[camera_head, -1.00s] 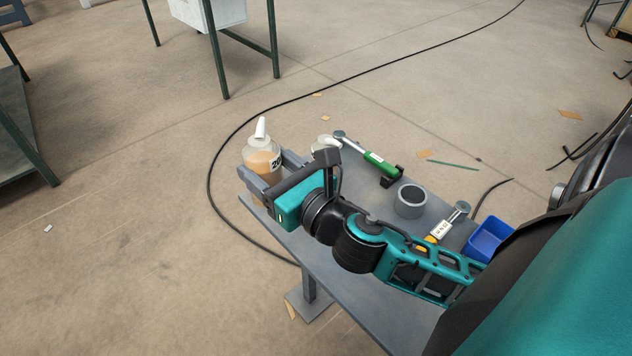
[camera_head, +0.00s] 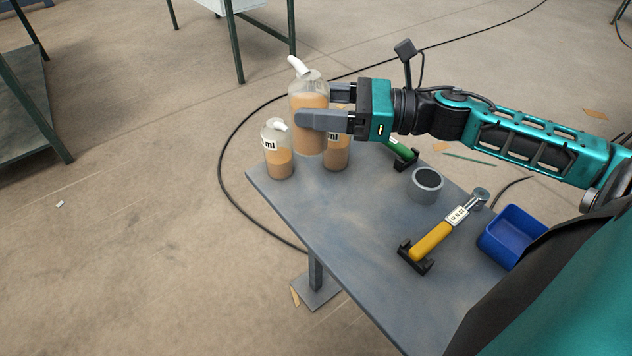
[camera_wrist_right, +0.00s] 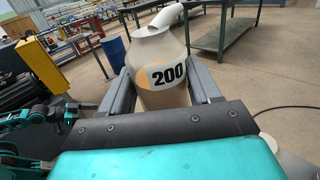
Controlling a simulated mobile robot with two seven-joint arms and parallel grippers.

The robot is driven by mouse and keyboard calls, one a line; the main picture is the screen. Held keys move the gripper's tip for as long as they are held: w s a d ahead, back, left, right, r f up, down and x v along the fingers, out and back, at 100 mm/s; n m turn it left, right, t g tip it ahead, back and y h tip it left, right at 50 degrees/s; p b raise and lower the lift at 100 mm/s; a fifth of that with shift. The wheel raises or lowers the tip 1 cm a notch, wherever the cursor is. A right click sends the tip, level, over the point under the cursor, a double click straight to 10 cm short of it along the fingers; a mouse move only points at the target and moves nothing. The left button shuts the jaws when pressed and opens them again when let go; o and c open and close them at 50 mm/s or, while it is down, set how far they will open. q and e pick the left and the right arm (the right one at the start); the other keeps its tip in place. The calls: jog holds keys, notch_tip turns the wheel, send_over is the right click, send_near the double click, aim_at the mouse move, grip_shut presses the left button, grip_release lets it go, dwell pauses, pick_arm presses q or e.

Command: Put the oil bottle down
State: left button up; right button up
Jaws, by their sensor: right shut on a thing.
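The oil bottle (camera_head: 309,88), clear with amber oil and a white spout, is between the fingers of my right gripper (camera_head: 316,106), which is shut on it. It is roughly upright above or at the table's far left corner; I cannot tell whether its base touches the tabletop. The right wrist view shows the bottle (camera_wrist_right: 160,52) with its "200" label facing the camera, between both fingers (camera_wrist_right: 160,95).
Smaller oil bottles stand close on the left (camera_head: 278,160) and right (camera_head: 337,156) of the held one. The grey table (camera_head: 340,230) also bears a grey cup (camera_head: 426,187), a yellow-handled tool (camera_head: 432,241), a green-handled tool (camera_head: 402,149) and a blue bin (camera_head: 511,236). The table's front left is clear.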

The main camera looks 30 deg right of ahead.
notch_tip(320, 180, down, 14)
jog(key=b, duration=0.2)
jog(key=shift+f+b, duration=0.1)
jog(key=shift+b, duration=0.2)
jog(key=shift+f, duration=0.15)
pick_arm(q)
jog(key=shift+w+d+f+h, duration=0.15)
jog(key=shift+w+d+f, duration=0.1)
jog(key=shift+d, duration=0.15)
jog(key=shift+w+d+f+h, duration=0.15)
jog(key=shift+w+d, duration=0.05)
jog(key=shift+d, duration=0.15)
pick_arm(e)
jog(key=o, duration=1.4)
jog(key=shift+f, duration=0.1)
jog(key=shift+c, duration=0.2)
pick_arm(q)
jog(key=shift+r, duration=0.2)
